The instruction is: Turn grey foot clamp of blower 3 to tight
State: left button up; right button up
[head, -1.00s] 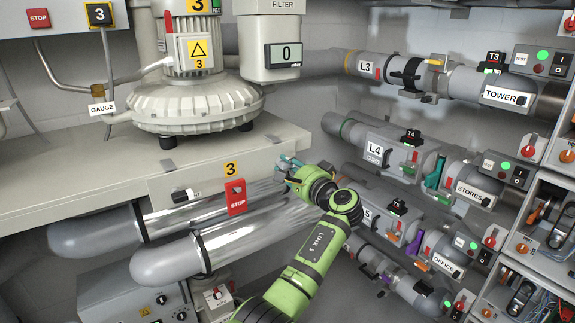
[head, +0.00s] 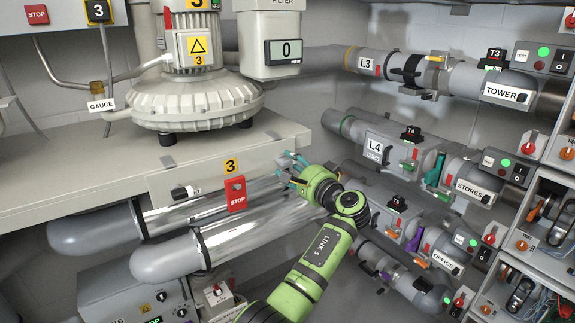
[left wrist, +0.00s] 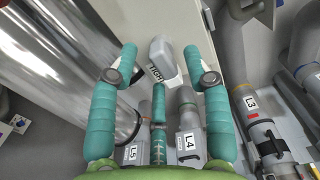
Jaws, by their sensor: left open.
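Blower 3 (head: 205,108) stands on the beige bench in the head view. My left gripper (head: 284,166), with teal fingers, is at the bench's right end, below its top. In the left wrist view a grey clamp handle (left wrist: 160,48) shows ahead, in line with the gap between the open fingers of my left gripper (left wrist: 160,52). I cannot tell whether the fingers touch the handle; nothing is clearly gripped. In the head view this handle is not clearly visible. My right gripper is not in view.
Shiny pipes (head: 220,245) run below, close to my left arm. Pipes L3 (head: 367,63) and L4 (head: 375,150) line the right wall.

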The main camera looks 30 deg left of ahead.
pick_arm(q)
jog(key=v, duration=1)
jog(key=shift+f, duration=0.1)
